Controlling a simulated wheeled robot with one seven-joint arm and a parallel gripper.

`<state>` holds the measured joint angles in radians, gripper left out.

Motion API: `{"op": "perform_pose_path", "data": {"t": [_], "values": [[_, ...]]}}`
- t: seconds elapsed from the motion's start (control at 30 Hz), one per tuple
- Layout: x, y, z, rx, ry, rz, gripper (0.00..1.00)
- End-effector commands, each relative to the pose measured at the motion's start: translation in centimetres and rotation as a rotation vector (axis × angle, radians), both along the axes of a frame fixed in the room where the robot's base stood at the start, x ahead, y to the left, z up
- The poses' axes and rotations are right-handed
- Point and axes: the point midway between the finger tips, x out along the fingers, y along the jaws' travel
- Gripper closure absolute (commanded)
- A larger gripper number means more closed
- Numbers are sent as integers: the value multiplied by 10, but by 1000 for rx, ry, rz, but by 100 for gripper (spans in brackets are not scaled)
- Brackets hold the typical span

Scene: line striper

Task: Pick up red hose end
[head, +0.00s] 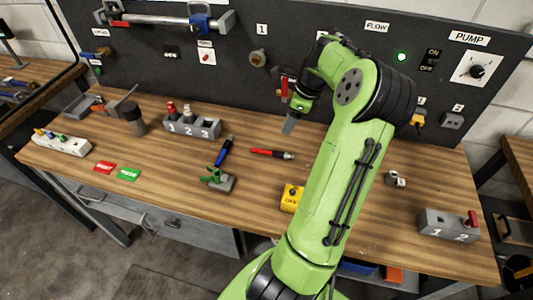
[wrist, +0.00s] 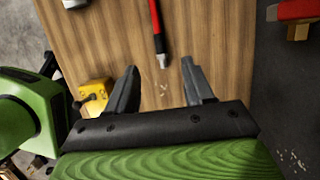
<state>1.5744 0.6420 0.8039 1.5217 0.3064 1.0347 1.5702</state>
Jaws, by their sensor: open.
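The red hose end (head: 271,153), a red rod with a dark band and grey metal tip, lies on the wooden bench (head: 330,160) near its middle. It also shows at the top of the wrist view (wrist: 156,25), its tip toward my fingers. My gripper (head: 289,124) is above the bench near the back panel, just right of and above the hose end in the head view. In the wrist view its two fingers (wrist: 160,67) are apart with nothing between them. The hose tip appears just beyond the fingertips, apart from them.
A blue hose end (head: 224,150) and a green-handled grey fixture (head: 218,181) lie left. A yellow box (head: 293,197) stands at the front, also in the wrist view (wrist: 95,95). A numbered grey block (head: 192,127) stands behind left. The dark panel (head: 330,45) bounds the back.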

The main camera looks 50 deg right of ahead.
Motion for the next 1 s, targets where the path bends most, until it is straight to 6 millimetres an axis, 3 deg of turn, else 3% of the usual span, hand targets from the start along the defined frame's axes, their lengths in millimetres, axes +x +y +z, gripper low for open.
{"op": "perform_pose_path", "data": {"t": [0.03, 0.23, 0.47, 0.63, 0.77, 0.97, 1.0], "values": [[4, 4, -15, 6, 3, 6, 48], [18, 10, -64, 6, 2, 7, 48], [26, 14, -94, 1, 3, 7, 48], [35, 20, -125, 3, 2, 9, 48], [38, 21, -137, -1, 2, 7, 48], [39, 20, -137, -2, 2, 7, 48], [39, 20, -137, -2, 2, 7, 54]]}}
